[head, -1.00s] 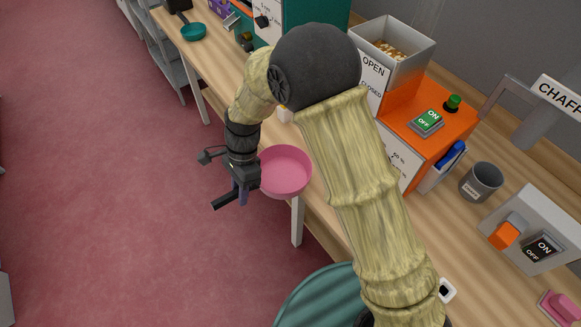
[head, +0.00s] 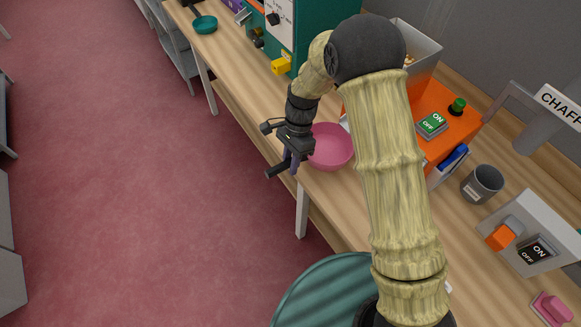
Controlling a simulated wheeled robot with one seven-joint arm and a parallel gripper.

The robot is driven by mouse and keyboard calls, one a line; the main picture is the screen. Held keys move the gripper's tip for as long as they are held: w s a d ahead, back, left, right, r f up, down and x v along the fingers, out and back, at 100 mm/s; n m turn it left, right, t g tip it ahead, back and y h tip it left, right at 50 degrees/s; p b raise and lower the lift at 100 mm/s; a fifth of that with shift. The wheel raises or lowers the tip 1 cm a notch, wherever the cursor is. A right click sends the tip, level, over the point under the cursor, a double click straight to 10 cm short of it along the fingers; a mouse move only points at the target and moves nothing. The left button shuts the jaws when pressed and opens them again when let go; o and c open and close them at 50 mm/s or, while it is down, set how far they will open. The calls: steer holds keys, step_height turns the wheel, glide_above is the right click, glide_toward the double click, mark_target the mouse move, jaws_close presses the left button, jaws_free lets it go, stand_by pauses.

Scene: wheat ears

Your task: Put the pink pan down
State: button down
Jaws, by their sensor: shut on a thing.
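The pink pan (head: 332,147) is a shallow round dish, seen over the near edge of the wooden table (head: 243,83) in the head view. My gripper (head: 285,165) is at the pan's left side, just off the table edge, and is shut on the pan's handle side. The handle itself is mostly hidden by the gripper. The pan looks about level. I cannot tell whether its underside touches the table. My arm covers part of the space to its right.
An orange machine (head: 432,140) with a green button stands right of my arm. A grey cup (head: 482,184) and a grey switch box (head: 528,232) are on the table at right. A teal pan (head: 205,24) lies far along the table. Table between is fairly clear.

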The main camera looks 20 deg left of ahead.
step_height(320, 180, down, 3)
steer(key=shift+f+p, duration=0.2)
steer(key=shift+p, duration=0.45)
steer(key=c, duration=1.2)
jaws_free()
steer(key=b+v, duration=0.3)
steer(key=v, duration=0.9)
steer(key=shift+d, duration=0.1)
